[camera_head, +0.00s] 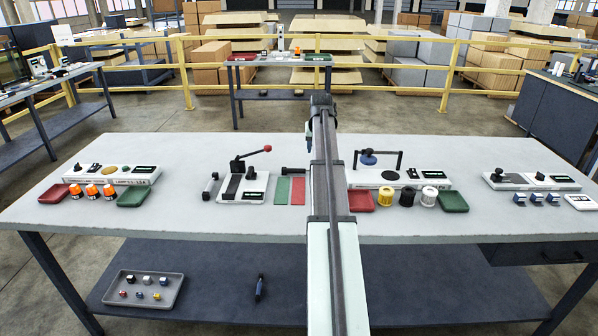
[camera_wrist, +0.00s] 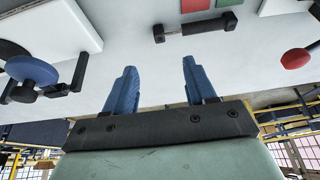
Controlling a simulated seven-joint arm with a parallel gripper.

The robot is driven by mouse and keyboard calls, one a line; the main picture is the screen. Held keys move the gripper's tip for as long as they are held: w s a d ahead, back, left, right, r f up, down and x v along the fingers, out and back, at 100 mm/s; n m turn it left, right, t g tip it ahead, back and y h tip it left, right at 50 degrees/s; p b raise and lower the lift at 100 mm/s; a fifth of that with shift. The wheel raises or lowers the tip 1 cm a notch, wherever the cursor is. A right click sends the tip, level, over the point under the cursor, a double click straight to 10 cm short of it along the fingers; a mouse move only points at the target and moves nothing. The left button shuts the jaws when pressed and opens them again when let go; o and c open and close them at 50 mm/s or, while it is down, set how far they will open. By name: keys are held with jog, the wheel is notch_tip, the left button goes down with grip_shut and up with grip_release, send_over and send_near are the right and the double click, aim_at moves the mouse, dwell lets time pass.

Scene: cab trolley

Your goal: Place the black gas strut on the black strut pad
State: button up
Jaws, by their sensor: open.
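A black strut-like bar with thicker ends (camera_head: 293,170) lies on the white bench, behind the green and red mats. It shows near the top of the wrist view (camera_wrist: 190,28), beyond my fingertips and apart from them. A similar dark bar (camera_head: 210,185) lies left of the lever fixture; I cannot tell which is the gas strut. A dark strip (camera_head: 232,184) on the fixture's white base may be the strut pad. My gripper (camera_wrist: 158,62) is open, with nothing between its blue fingers. In the head view the fingers are mostly hidden by my arm.
The lever with a red knob (camera_head: 267,148) stands up beside the bars. A green mat (camera_head: 282,190) and a red mat (camera_head: 298,191) lie in front. Right of my arm stands a fixture with a blue knob (camera_head: 368,157). The bench's back strip (camera_head: 200,148) is clear.

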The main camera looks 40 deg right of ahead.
send_over(300, 171)
jog(key=s+a, duration=0.2)
jog(key=w+g, duration=0.2)
jog(key=w, duration=0.5)
jog(key=s+d+m+g, duration=0.3)
jog(key=s+m+g, duration=0.2)
jog(key=m, duration=1.3)
jog(key=x, duration=1.3)
jog(key=shift+w+f, duration=0.1)
jog(key=shift+w, duration=0.3)
jog(key=shift+c, duration=0.3)
